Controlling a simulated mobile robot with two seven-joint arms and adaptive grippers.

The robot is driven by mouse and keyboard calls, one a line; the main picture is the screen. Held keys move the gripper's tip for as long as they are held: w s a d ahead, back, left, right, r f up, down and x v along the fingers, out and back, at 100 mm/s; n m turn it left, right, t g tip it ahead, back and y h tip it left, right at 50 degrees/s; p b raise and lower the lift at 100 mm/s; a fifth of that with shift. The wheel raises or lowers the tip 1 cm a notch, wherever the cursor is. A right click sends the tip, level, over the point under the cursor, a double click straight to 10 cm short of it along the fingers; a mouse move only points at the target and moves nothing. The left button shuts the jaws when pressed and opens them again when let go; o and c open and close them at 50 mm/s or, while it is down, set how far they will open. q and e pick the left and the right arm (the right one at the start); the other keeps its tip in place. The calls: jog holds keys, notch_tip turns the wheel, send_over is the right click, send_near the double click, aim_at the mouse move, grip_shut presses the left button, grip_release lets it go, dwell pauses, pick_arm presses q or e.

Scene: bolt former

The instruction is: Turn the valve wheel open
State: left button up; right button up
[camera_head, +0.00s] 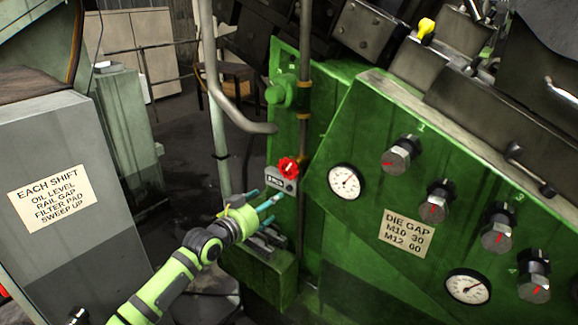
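The valve wheel (289,168) is small and red. It sits at the top of a small grey labelled block (281,181) on the green machine, beside a thin vertical pipe. My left gripper (263,198) is just below and to the left of the wheel, pointing up and right. Its two bluish fingers are spread apart with nothing seen between them. The fingers look apart from the wheel, though the depth gap is hard to judge. My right gripper is not in view.
The green machine panel (366,230) carries two dials, several dark knobs and a "DIE GAP" plate (406,233). A thick grey bent pipe (215,75) hangs above left of the wheel. A grey cabinet (70,240) with an "EACH SHIFT" sign stands at left. Dark floor shows between.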

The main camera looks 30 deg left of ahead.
pick_arm(q)
jog(key=m+t+h, duration=0.1)
send_near(287, 168)
jog(key=w, duration=0.4)
jog(key=shift+w+d+p, duration=0.15)
jog(key=shift+w+p, duration=0.15)
jog(key=shift+w+d+f+p, duration=0.15)
jog(key=shift+w+p, duration=0.2)
jog(key=shift+w, duration=1.15)
jog(key=shift+w+d+f+p, duration=0.1)
jog(key=shift+w+p, duration=0.25)
jog(key=shift+w, duration=1.15)
jog(key=shift+r, duration=0.1)
jog(key=c, duration=1.2)
